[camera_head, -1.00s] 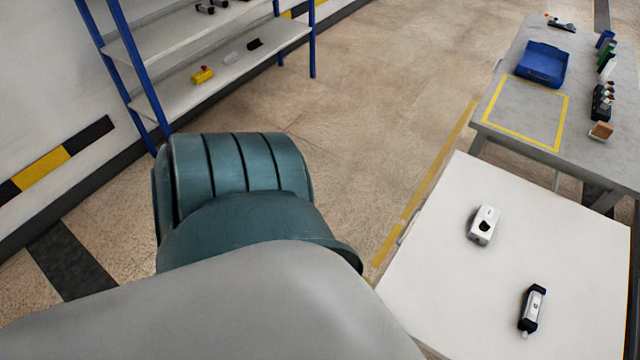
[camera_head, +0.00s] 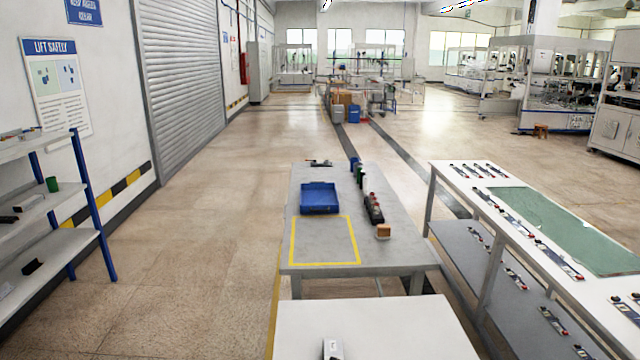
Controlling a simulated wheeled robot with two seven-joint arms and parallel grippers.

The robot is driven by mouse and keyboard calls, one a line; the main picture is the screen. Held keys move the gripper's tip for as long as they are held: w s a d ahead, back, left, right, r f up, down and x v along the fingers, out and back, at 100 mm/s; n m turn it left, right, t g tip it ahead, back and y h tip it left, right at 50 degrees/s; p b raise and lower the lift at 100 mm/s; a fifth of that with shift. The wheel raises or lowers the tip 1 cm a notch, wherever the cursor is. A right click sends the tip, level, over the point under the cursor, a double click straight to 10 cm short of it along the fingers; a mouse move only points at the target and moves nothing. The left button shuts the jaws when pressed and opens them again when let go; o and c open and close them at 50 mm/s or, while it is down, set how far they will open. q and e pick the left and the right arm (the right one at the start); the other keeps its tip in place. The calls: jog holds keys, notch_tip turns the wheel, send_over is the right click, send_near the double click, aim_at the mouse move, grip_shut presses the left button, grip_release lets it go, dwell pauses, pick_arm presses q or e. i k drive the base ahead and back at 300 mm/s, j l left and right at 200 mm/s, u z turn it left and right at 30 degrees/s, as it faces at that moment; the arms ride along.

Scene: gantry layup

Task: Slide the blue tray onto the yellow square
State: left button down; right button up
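The blue tray (camera_head: 319,209) lies on the grey table (camera_head: 384,257), just beyond the yellow square. The yellow square (camera_head: 326,264) is a taped outline on the near left part of that tabletop. The tray's near edge is close to the square's far line; I cannot tell if they touch. The inside of the square is bare. Neither of my grippers shows in the view.
A bottle rack (camera_head: 373,208) and a small brown box (camera_head: 383,232) stand right of the square. A white table (camera_head: 375,325) is in front, with a small device (camera_head: 333,348). A long workbench (camera_head: 500,215) is right, shelving (camera_head: 60,215) left. Floor on the left is clear.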

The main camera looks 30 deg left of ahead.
aim_at(315, 197)
jog(key=k+j, duration=0.25)
jog(key=j, duration=0.15)
jog(key=k+j, duration=0.2)
jog(key=j, duration=0.15)
jog(key=j+z, duration=0.15)
jog(key=j, duration=0.35)
jog(key=k+j+z, duration=0.1)
jog(key=j, duration=0.35)
jog(key=k+j+z, duration=0.15)
jog(key=j, duration=0.3)
jog(key=i+j+z, duration=0.15)
jog(key=j, duration=0.45)
jog(key=i+j+z, duration=0.15)
jog(key=j, duration=0.4)
jog(key=j+z, duration=0.1)
jog(key=j, duration=0.5)
jog(key=i+j+z, duration=0.2)
jog(key=j, duration=0.8)
jog(key=i+j+z, duration=0.25)
jog(key=j, duration=0.75)
jog(key=i+j+z, duration=0.2)
jog(key=j, duration=0.85)
jog(key=j+z, duration=0.25)
jog(key=j, duration=1.3)
jog(key=k+j, duration=0.1)
jog(key=j, duration=0.4)
jog(key=k+j+z, duration=0.1)
jog(key=j, duration=0.4)
